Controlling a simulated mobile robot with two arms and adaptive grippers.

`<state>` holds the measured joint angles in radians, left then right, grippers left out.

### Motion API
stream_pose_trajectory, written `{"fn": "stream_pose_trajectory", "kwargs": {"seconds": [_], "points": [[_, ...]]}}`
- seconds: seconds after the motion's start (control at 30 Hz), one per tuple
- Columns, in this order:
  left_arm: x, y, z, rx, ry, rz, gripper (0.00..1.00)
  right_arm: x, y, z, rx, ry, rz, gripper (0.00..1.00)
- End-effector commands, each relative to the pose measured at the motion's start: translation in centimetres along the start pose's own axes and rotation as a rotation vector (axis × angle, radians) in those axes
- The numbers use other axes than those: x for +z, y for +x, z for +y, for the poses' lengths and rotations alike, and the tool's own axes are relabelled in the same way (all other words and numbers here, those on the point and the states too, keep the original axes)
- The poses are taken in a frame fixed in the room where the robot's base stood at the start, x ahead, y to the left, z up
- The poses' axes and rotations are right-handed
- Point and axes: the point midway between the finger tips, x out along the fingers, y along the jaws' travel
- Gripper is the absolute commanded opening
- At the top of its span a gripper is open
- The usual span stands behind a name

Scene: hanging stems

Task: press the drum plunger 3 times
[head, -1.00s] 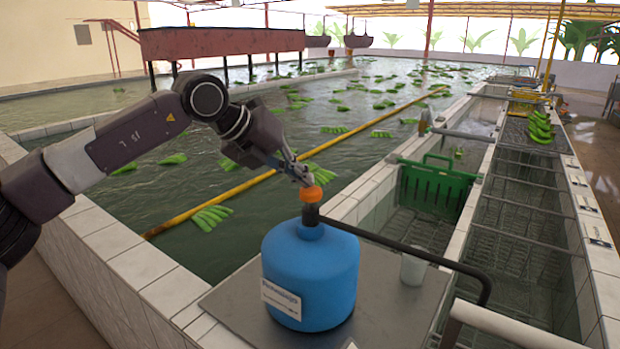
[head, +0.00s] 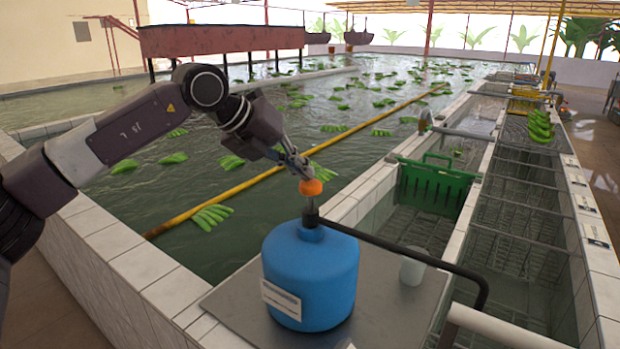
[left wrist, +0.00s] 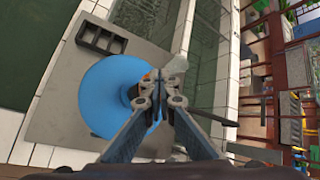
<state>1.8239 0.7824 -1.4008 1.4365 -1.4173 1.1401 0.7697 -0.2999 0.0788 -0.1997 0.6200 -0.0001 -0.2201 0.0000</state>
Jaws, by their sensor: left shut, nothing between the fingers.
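The blue drum (head: 311,275) stands upright on a grey metal plate, with a white label on its front. Its plunger has an orange knob (head: 311,187) on a thin shaft, and a stretch of the shaft shows between the knob and the black collar. My left gripper (head: 306,174) is shut and empty, its fingertips at the top of the orange knob; I cannot tell whether they touch. In the left wrist view the blue drum (left wrist: 112,95) lies beyond the closed fingers, which hide most of the knob. My right gripper is not in view.
A black spout pipe (head: 410,256) runs right from the drum's top. A white cup (head: 413,268) stands on the plate (head: 375,313) under it. A dark tray (left wrist: 101,38) shows in the left wrist view.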

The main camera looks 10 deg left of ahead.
Motion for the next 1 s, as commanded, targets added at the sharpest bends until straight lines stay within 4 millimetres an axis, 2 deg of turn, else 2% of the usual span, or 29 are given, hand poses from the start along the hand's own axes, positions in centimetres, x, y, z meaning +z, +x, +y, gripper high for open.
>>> {"fn": "stream_pose_trajectory", "kwargs": {"seconds": [0.17,0.7,1.0], "points": [[0.3,-0.4,-0.3,0.000,0.000,0.000,0.00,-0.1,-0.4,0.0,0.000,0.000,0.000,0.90],[3.1,-4.2,-3.0,-0.001,-0.001,-0.002,0.00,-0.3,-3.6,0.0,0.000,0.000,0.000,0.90],[3.1,-4.3,-3.1,-0.001,0.000,-0.003,0.00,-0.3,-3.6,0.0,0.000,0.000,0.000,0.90]]}}
